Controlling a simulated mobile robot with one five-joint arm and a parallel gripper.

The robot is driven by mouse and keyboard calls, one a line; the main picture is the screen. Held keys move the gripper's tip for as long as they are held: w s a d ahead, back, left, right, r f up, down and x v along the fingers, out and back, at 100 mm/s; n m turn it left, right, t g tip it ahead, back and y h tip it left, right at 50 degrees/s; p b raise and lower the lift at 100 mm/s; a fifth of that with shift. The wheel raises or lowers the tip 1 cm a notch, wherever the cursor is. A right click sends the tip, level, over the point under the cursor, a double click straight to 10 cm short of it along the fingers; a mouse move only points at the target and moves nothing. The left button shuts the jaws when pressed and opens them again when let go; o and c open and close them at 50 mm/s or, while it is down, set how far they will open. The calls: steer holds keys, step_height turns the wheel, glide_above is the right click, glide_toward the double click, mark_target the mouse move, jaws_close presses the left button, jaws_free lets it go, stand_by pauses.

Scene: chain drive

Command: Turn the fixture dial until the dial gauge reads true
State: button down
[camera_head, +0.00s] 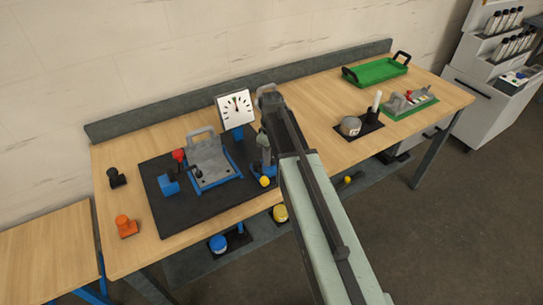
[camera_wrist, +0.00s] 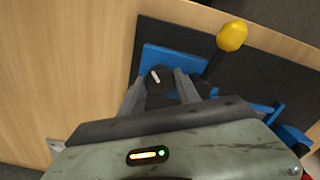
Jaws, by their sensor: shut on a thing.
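The white dial gauge (camera_head: 236,109) stands at the back of the black mat, its dark needle pointing roughly upward; its exact reading is too small to tell. My gripper (camera_wrist: 160,84) is shut on the black fixture dial (camera_wrist: 160,88), a round knob with a white line mark, one finger on each side. The dial's white line tilts a little to the left of upright in the wrist view. The dial sits on a blue base (camera_wrist: 155,57). In the head view my gripper (camera_head: 265,158) reaches down at the mat's right side, and the dial is hidden there.
A yellow-knobbed lever (camera_wrist: 232,36) rises close beside the dial. A grey fixture plate (camera_head: 208,158) in a blue frame lies left of my gripper. An orange part (camera_head: 126,227) and a black part (camera_head: 117,178) stand at the left. A green tray (camera_head: 376,71) is back right.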

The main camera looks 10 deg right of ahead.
steer(key=shift+w, duration=0.1)
stand_by(0.3)
steer(key=c, duration=1.1)
jaws_free()
steer(key=shift+c, duration=0.2)
step_height(320, 180, up, 8)
steer(key=p, duration=0.8)
steer(key=shift+r, duration=0.1)
steer(key=shift+f, duration=0.2)
